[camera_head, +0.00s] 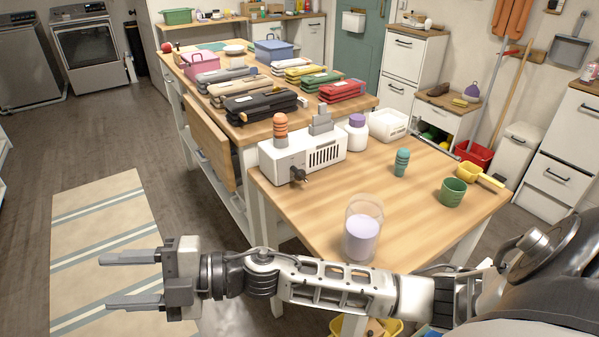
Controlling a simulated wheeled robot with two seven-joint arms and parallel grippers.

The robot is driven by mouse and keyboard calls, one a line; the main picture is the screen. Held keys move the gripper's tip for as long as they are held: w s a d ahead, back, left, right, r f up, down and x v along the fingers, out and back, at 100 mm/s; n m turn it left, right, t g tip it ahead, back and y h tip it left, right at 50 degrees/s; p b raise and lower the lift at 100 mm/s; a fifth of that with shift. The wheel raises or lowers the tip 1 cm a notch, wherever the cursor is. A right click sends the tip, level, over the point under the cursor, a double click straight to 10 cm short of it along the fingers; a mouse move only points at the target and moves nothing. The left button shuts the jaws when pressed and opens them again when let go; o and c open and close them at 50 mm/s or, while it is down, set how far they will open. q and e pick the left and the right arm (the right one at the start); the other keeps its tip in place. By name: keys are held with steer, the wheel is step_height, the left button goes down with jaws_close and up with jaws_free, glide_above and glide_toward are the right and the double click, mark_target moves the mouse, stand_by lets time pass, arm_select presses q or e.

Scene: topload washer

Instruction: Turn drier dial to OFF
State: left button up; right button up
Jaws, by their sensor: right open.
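At the far back left stand two grey machines: a front-door machine with a dark window (90,48), which looks like the drier, and a second grey machine (22,62) to its left, cut by the picture edge. A control panel (78,12) runs along the top of the windowed machine. Its dial is too small to make out. My right gripper (104,281) reaches across to the lower left, open and empty, with its fingers pointing left above the striped rug. It is far from both machines. My left gripper does not show.
A wooden worktable (440,215) with a white device (300,150), a clear jar (362,228) and cups stands just beyond my right arm. Another table (215,120) with folded stacks lies behind it. Bare dark floor (95,150) leads toward the machines past the rug (105,225).

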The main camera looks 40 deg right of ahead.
steer(key=n+g, duration=0.4)
steer(key=n, duration=0.2)
steer(key=n+h+b, duration=0.2)
steer(key=n+h, duration=0.1)
steer(key=h, duration=1.8)
glide_toward(298, 170)
steer(key=p+x, duration=0.1)
steer(key=x, duration=0.9)
steer(key=shift+d, duration=0.1)
steer(key=c, duration=1)
